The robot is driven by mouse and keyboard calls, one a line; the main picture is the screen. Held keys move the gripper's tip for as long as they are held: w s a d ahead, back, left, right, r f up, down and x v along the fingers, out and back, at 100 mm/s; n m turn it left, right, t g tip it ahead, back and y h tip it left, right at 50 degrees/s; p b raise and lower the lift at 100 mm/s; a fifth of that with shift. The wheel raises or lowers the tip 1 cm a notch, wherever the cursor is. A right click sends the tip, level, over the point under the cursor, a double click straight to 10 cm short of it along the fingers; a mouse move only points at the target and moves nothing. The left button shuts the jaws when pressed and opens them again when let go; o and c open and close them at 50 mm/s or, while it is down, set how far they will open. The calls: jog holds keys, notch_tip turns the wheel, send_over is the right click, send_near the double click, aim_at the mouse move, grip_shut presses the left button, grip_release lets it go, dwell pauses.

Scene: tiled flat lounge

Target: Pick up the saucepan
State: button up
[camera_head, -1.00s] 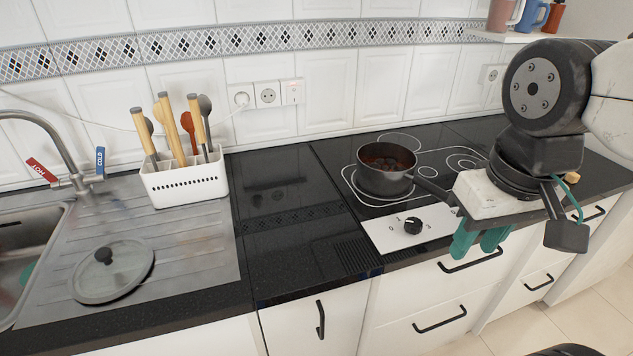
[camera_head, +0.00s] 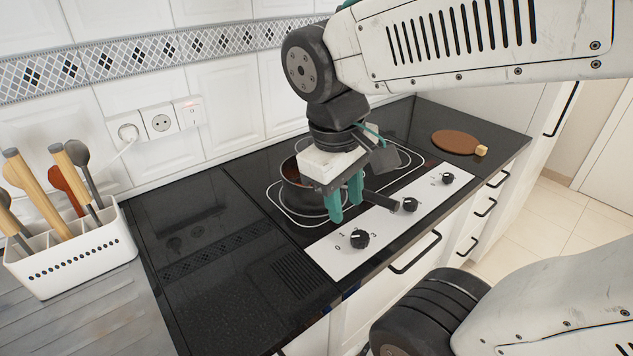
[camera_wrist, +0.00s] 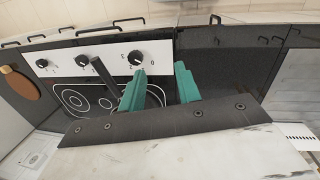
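The dark saucepan (camera_head: 293,196) sits on the hob in the head view, with something reddish-brown inside. My gripper covers much of the pot. Its dark handle (camera_head: 382,203) points right toward the control panel. My gripper (camera_head: 346,196) has two teal fingers pointing down, with a clear gap between them. In the wrist view my gripper (camera_wrist: 161,70) is open and nothing shows between its fingers. The handle (camera_wrist: 104,76) lies to the left of both fingers there, outside the gap.
The black hob (camera_head: 268,160) has a white control panel (camera_head: 325,254) with knobs along its front. A round brown board (camera_head: 455,141) lies on the counter at right. A white utensil holder (camera_head: 70,262) stands at left. The dark counter between holder and hob is clear.

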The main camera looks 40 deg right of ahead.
jog(key=w+d+f+n+g+h, duration=0.1)
jog(key=w+d+f+n+h, duration=0.1)
jog(key=w+f+n+h, duration=0.3)
jog(key=w+d+f+n+g+h, duration=0.15)
jog(key=w+n, duration=0.25)
jog(key=w, duration=0.4)
jog(key=w+d+f+n+h, duration=0.1)
jog(key=w+f+n+h, duration=0.25)
jog(key=w+h, duration=0.2)
jog(key=shift+n+y, duration=0.3)
jog(key=shift+n, duration=0.25)
jog(key=x, duration=0.2)
jog(key=w+x, duration=0.1)
jog(key=x, duration=0.4)
jog(key=shift+w+d+f, duration=0.25)
jog(key=shift+d+f, duration=0.05)
jog(key=shift+f, duration=0.2)
grip_shut()
